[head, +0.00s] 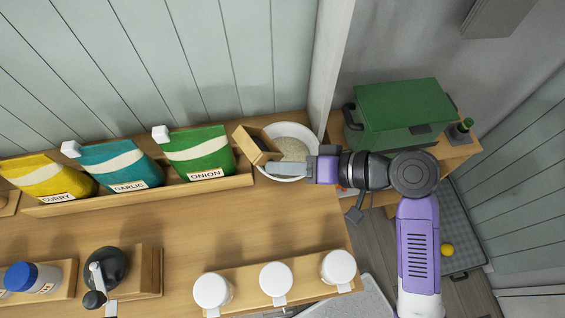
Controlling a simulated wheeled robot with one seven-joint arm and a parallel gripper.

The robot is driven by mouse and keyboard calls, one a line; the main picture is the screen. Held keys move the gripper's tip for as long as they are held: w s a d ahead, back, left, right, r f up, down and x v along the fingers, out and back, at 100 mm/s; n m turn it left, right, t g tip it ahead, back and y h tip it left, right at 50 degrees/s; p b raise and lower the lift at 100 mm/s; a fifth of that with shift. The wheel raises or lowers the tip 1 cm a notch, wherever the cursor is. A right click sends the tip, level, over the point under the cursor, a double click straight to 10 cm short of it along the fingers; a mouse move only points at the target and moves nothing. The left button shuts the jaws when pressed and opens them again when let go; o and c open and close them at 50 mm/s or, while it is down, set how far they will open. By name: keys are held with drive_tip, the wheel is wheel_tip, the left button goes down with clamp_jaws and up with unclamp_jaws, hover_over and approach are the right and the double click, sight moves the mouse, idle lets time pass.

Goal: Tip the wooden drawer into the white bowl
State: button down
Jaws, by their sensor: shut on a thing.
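The wooden drawer (258,144) is a small open-topped box in the head view, tilted over the left side of the white bowl. My gripper (284,169) reaches in from the right across the bowl's front and is shut on the drawer's near end. The white bowl (308,132) stands upright on the counter against the back wall, beside the pale post. Beige grainy stuff lies inside the bowl. The drawer and my fingers hide the bowl's left and front parts. I cannot tell whether anything is left in the drawer.
A green bag labelled ONION (200,152) stands close left of the drawer in a wooden rack (140,196), with teal and yellow bags further left. A green box (400,105) stands at right. White-lidded jars (277,278) line the front. The middle counter (200,235) is clear.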

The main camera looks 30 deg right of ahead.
drive_tip(key=shift+d+f+m+y+b, duration=0.2)
drive_tip(key=shift+f+m+y+b, duration=0.3)
drive_tip(key=shift+b, duration=0.5)
drive_tip(key=shift+d+f+m+y+b, duration=0.25)
drive_tip(key=shift+f+y+b, duration=0.3)
drive_tip(key=shift+b, duration=0.45)
drive_tip(key=shift+w+d+f+m+t+y+b, duration=0.1)
drive_tip(key=shift+d+f+m+t+y+b, duration=0.25)
drive_tip(key=shift+m+y+b, duration=0.55)
drive_tip(key=shift+d+f+m+t+y+b, duration=0.25)
drive_tip(key=shift+f+t+y+b, duration=0.15)
drive_tip(key=shift+b, duration=0.9)
drive_tip(key=shift+d+r+m+t+y, duration=0.1)
drive_tip(key=shift+d+m+t+y, duration=0.15)
drive_tip(key=shift+m+y, duration=0.2)
drive_tip(key=shift+d+r+m+t+y, duration=0.1)
drive_tip(key=shift+m+t+y, duration=0.2)
drive_tip(key=shift+m+y, duration=0.15)
drive_tip(key=shift+d+m+t+y, duration=0.3)
drive_tip(key=shift+m+t, duration=0.2)
drive_tip(key=shift+m, duration=0.2)
drive_tip(key=shift+f, duration=0.1)
drive_tip(key=shift+d+m+t+y, duration=0.25)
drive_tip(key=shift+m+t, duration=0.25)
drive_tip(key=shift+m, duration=0.2)
